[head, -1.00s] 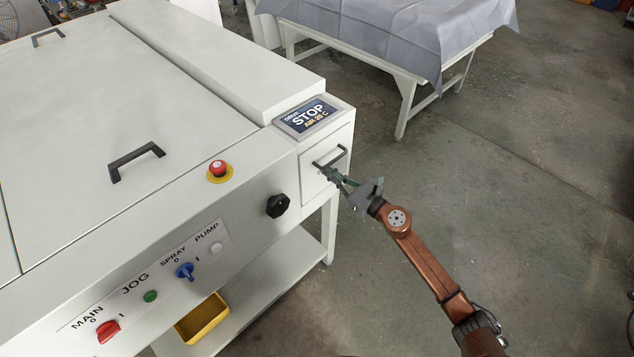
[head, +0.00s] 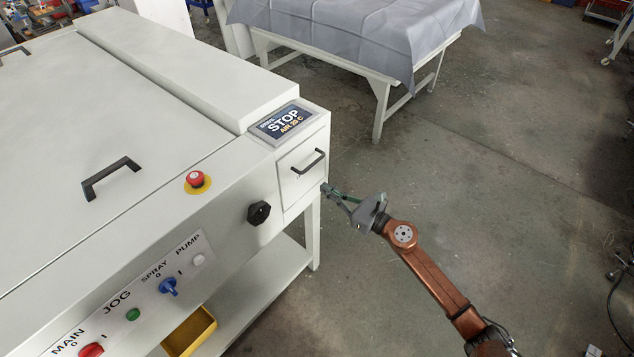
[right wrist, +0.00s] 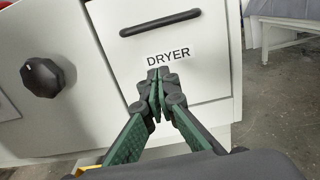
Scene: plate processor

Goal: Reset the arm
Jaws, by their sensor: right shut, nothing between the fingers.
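My right gripper (head: 326,187) is shut and empty, just off the right end of the white plate processor (head: 225,167). In the right wrist view its two green-and-black fingers (right wrist: 158,80) meet in front of the dryer drawer (right wrist: 205,75), just below the DRYER label (right wrist: 169,57). The drawer's black handle (head: 308,162) is above the fingertips and apart from them. The drawer front looks closed, flush with the machine. Whether the fingertips touch the drawer front I cannot tell. My left gripper is not in view.
A black knob (head: 258,213), a red emergency stop (head: 195,180) and a STOP display (head: 287,121) are near the drawer. A yellow bin (head: 190,332) sits on the lower shelf. A cloth-covered table (head: 350,30) stands behind.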

